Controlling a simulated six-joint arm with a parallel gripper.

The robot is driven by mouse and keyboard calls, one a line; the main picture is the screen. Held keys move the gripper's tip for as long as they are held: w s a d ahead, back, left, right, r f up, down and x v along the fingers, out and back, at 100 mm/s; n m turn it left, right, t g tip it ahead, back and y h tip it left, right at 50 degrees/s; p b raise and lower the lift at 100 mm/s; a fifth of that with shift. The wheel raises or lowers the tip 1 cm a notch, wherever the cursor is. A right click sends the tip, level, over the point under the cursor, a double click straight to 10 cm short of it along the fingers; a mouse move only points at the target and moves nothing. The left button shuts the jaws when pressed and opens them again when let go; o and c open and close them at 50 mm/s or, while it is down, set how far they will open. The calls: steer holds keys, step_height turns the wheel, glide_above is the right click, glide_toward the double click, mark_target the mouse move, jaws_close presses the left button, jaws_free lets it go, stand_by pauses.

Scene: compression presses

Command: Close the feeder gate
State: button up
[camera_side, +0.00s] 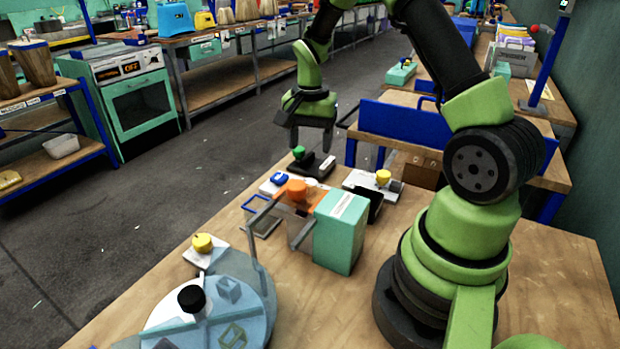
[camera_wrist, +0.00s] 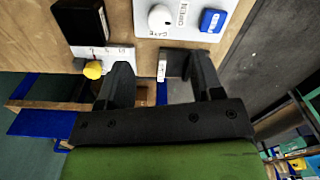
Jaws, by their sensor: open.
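My gripper (camera_side: 311,143) is open and empty, pointing down above the far edge of the bench. A green knob (camera_side: 299,152) on a black-and-white base (camera_side: 315,166) stands below it. In the wrist view, a black piece with a white label (camera_wrist: 172,64) shows between the fingers (camera_wrist: 160,66). A white panel (camera_wrist: 192,28) carries a white round knob (camera_wrist: 160,18), a blue button (camera_wrist: 213,20) and lettering that seems to include "OPEN". The same blue button shows in the side view (camera_side: 279,177). I cannot tell for sure which part is the feeder gate.
A teal box (camera_side: 341,232) with an orange knob (camera_side: 296,189) stands close by. A round blue-grey table (camera_side: 236,306) and another yellow knob (camera_side: 202,242) lie nearer the camera.

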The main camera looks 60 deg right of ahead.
mark_target(310, 181)
step_height(310, 181, down, 9)
steer(key=shift+f, duration=0.2)
stand_by(0.3)
steer(key=c, duration=0.9)
